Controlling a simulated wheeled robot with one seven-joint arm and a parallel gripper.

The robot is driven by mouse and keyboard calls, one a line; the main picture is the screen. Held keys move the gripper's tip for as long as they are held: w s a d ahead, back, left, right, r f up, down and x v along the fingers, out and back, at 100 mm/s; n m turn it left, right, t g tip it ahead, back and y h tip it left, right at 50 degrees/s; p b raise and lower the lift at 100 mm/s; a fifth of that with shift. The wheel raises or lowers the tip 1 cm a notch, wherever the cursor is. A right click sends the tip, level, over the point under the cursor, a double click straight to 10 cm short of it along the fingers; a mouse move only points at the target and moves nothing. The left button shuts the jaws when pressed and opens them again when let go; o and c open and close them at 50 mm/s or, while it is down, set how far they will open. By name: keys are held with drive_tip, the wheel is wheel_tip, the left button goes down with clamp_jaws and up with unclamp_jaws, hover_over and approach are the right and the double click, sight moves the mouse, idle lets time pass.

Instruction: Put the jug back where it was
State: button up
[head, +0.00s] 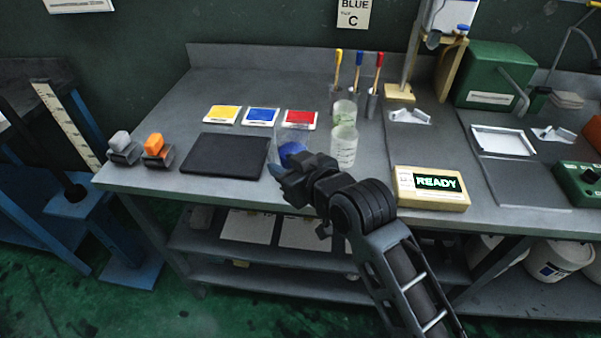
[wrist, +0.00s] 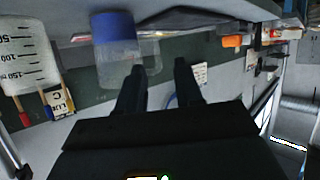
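A clear container with blue in its lower part, which looks like the jug (head: 291,149), stands on the bench just beyond my gripper (head: 280,172). My gripper hides part of it in the head view. In the wrist view, which is upside down, the jug (wrist: 116,38) is at the upper left, close to the left fingertip. My gripper (wrist: 162,70) has its two fingers apart, and I see nothing solid held between them. I cannot tell whether a finger touches the jug.
Two clear graduated beakers (head: 343,147) stand right of the jug. A black mat (head: 225,156) lies left, with yellow, blue and red cards (head: 300,118) behind. Orange (head: 155,146) and grey-topped blocks stand far left. A READY box (head: 431,188) sits at the right front edge.

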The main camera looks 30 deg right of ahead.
drive_tip(key=v, duration=0.6)
drive_tip(key=s+f+m+h, duration=0.1)
drive_tip(key=s+f, duration=0.2)
drive_tip(key=s, duration=0.5)
drive_tip(key=s+f+m, duration=0.1)
drive_tip(key=s+f, duration=0.2)
drive_tip(key=s, duration=0.6)
drive_tip(key=s+r, duration=0.3)
drive_tip(key=s, duration=0.6)
drive_tip(key=s+d+r+t, duration=0.1)
drive_tip(key=s+r, duration=0.2)
drive_tip(key=s, duration=0.6)
drive_tip(key=shift+s+d, duration=0.2)
drive_tip(key=shift+s, duration=0.15)
